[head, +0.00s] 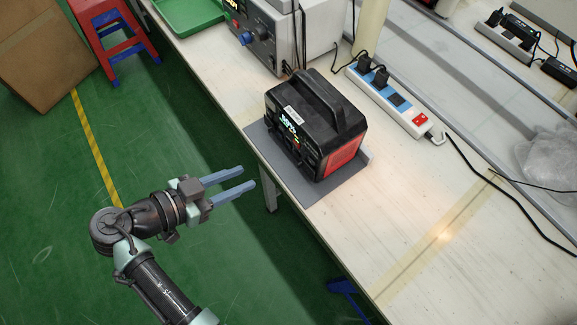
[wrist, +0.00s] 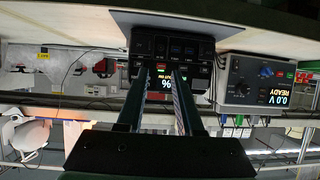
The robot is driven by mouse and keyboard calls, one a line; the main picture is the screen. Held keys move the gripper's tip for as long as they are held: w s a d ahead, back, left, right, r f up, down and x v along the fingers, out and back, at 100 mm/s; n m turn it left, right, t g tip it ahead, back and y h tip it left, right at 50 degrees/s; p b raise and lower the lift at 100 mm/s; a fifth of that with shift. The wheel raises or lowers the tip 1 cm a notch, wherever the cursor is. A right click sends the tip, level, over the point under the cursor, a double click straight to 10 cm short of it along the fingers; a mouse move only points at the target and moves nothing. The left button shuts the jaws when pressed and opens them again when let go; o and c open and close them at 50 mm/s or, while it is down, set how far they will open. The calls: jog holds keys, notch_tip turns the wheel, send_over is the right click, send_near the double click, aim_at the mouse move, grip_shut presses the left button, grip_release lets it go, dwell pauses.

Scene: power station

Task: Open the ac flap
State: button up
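The black power station (head: 330,128) with a carry handle and red side stands upright on a grey mat (head: 312,193) at the table's edge. Its front faces my gripper. The wrist view, which is upside down, shows the power station (wrist: 172,46) with dark panels and a lit display partly behind my fingers. I cannot tell which panel is the ac flap, or whether it is open. My gripper (head: 247,177) is open and empty, left of the power station and apart from it. Its fingers also show in the wrist view (wrist: 163,75), pointing at the front.
A grey bench supply (head: 275,35) stands behind the power station. A power strip (head: 390,100) with plugs lies to its right, and a black cable (head: 500,190) runs across the table. A stool (head: 112,38) and a box (head: 45,50) stand on the floor. The table's front right is clear.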

jog(key=s+f, duration=0.1)
jog(key=p, duration=0.1)
send_near(306, 171)
jog(key=shift+m+h, duration=0.3)
jog(key=w+d, duration=0.1)
jog(key=w+d+f, duration=0.1)
jog(key=w, duration=0.1)
jog(key=w+d, duration=0.1)
jog(key=w, duration=0.1)
jog(key=shift+d+f, duration=0.15)
jog(key=shift+f, duration=0.25)
grip_shut()
dwell(0.8)
